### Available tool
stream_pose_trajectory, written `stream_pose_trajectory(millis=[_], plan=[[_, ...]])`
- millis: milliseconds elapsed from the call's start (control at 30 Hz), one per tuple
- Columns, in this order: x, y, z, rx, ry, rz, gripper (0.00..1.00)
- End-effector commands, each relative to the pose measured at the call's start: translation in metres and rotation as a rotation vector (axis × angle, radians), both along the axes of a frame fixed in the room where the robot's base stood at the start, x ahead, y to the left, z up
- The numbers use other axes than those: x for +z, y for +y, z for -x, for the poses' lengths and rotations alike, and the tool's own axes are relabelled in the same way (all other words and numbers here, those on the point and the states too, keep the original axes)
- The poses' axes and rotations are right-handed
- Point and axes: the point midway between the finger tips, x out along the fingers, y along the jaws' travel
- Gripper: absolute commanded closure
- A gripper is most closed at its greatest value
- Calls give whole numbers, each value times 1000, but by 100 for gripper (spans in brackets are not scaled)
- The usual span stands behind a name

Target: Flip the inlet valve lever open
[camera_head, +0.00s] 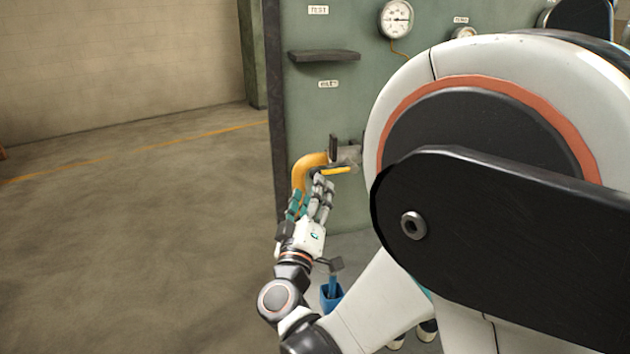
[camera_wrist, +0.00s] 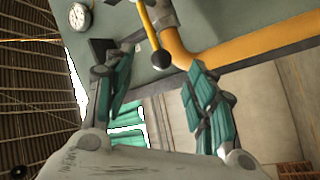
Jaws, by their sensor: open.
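The inlet valve lever (camera_head: 337,171) is a yellow bar on a grey metal valve (camera_head: 350,155) low on the green panel. It points left and roughly level in the head view. In the wrist view the lever (camera_wrist: 151,25) ends in a dark round knob, which shows between the two fingertips. My gripper (camera_head: 314,190) is open, with teal-padded fingers apart, just below and left of the lever. The fingers also frame the lever tip in the wrist view (camera_wrist: 160,70). Whether they touch it I cannot tell. My arm hides the panel to the right.
A thick orange pipe (camera_head: 306,168) bends down from the valve, close behind the fingers; it also shows in the wrist view (camera_wrist: 240,48). A dark shelf (camera_head: 325,55) and a gauge (camera_head: 396,19) are higher up. A blue bin (camera_head: 331,295) stands below. The floor at left is clear.

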Motion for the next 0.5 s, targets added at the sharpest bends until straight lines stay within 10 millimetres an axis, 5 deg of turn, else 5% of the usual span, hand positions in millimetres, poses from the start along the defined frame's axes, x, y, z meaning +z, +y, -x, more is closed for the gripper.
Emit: stream_pose_trajectory(millis=[200, 500], plan=[[-10, 7, 35, 3, 1, -2, 49], [-14, 8, 50, 0, 0, -1, 49]])
